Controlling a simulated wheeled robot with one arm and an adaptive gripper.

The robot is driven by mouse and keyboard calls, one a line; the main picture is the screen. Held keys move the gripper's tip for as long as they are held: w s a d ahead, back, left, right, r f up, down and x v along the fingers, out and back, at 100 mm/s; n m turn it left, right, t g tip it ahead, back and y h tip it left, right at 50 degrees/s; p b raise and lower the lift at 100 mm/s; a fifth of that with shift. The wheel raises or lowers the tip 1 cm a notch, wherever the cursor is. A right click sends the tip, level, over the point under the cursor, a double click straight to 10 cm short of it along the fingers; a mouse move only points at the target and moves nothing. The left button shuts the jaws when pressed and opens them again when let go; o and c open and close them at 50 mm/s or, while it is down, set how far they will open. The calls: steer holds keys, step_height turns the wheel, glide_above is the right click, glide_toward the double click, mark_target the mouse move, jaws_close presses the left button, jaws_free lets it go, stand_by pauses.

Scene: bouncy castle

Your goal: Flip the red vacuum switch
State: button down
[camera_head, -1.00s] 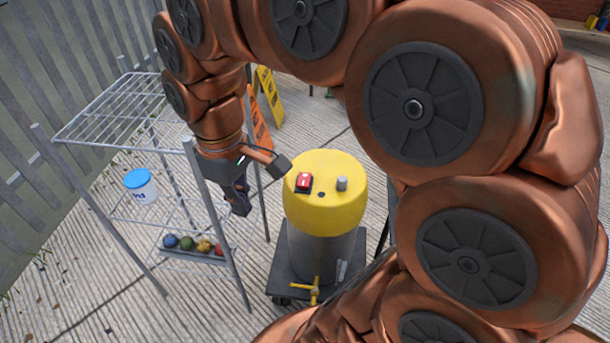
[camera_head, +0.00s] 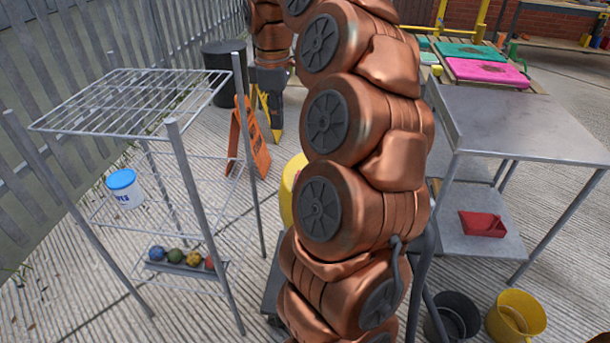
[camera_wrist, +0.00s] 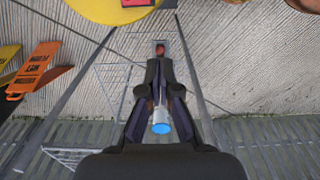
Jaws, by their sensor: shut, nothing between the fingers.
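In the wrist view the yellow top (camera_wrist: 108,8) is cut by the upper edge. A red patch on it, likely the red switch (camera_wrist: 136,3), shows right at that edge. My gripper (camera_head: 277,138) points down beyond the rack in the head view. In the wrist view my gripper (camera_wrist: 159,68) is shut and empty, with its fingertips below and right of the yellow top, apart from it.
A wire rack (camera_head: 140,88) stands at left with a blue-lidded tub (camera_head: 125,188) and several balls. An orange sign (camera_head: 255,145) stands behind it. A metal table (camera_head: 530,115) with a red tray (camera_head: 482,224) is at right. A black bucket (camera_head: 452,318) and yellow bucket (camera_head: 515,318) stand in front.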

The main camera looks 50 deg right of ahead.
steer(key=d+f+b, duration=0.2)
steer(key=d+f, duration=0.1)
steer(key=d, duration=0.4)
steer(key=shift+s+d, duration=0.4)
steer(key=shift+f, duration=0.1)
step_height(320, 180, down, 14)
steer(key=shift+b, duration=1.25)
